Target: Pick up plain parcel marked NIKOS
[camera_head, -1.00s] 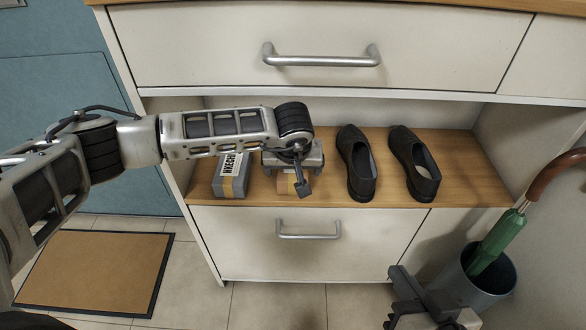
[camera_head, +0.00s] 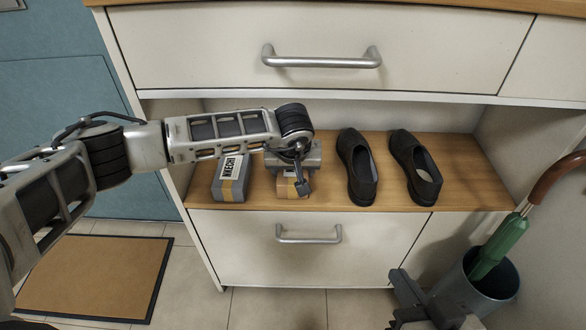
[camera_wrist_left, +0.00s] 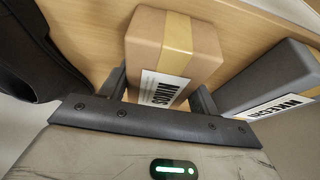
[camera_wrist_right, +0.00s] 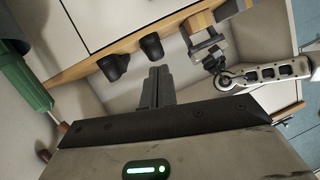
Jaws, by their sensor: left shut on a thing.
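The brown parcel marked NIKOS (camera_wrist_left: 172,50), with a tan tape band and a white label, sits between the fingers of my left gripper (camera_wrist_left: 160,92) in the left wrist view. In the head view the parcel (camera_head: 284,189) is at the shelf's front, mostly hidden under my left gripper (camera_head: 293,168), which is shut on it from above. I cannot tell whether it still touches the shelf. My right gripper (camera_wrist_right: 157,88) is shut and empty, its fingers together; in the head view it is low at the right (camera_head: 404,287), away from the shelf.
A grey parcel marked NKECHI (camera_head: 231,179) stands close to the left of the brown one. Two dark shoes (camera_head: 357,168) (camera_head: 414,167) stand to the right on the wooden shelf (camera_head: 465,180). A bin (camera_head: 482,285) with a green umbrella (camera_head: 500,245) stands at lower right.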

